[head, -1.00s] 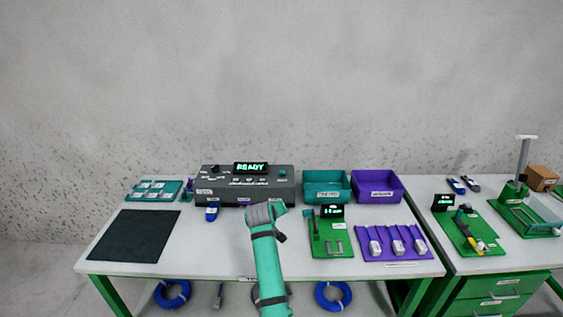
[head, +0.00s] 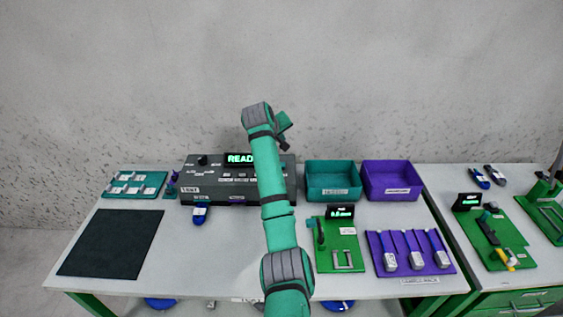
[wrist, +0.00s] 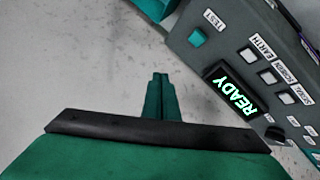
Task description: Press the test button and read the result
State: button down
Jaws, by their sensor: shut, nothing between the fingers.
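The tester is a dark grey box (head: 215,191) at the back of the table. Its display (head: 238,159) is lit in green and partly covered by my arm. In the wrist view the display (wrist: 235,93) reads READY in full. The teal test button (wrist: 197,38) sits on the panel beside a TEST label, near the top of the wrist view. In the head view I cannot make the button out behind my arm. My gripper (wrist: 160,82) is shut and empty. In the wrist view its fingertips are left of the panel, apart from the button.
A teal bin (head: 333,183) and a purple bin (head: 391,183) stand right of the tester. A green fixture (head: 337,242) and a purple rack (head: 412,255) lie in front of them. A dark mat (head: 110,243) lies front left. A blue connector (head: 200,213) rests before the tester.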

jog(key=shift+s, duration=0.1)
notch_tip(320, 180, down, 7)
jog(key=shift+s, duration=0.1)
jog(key=shift+f, duration=0.9)
jog(key=shift+f, duration=0.1)
dwell(1.7)
jog(key=shift+f, duration=0.3)
jog(key=shift+f, duration=0.5)
dwell(0.9)
jog(key=shift+r, duration=0.9)
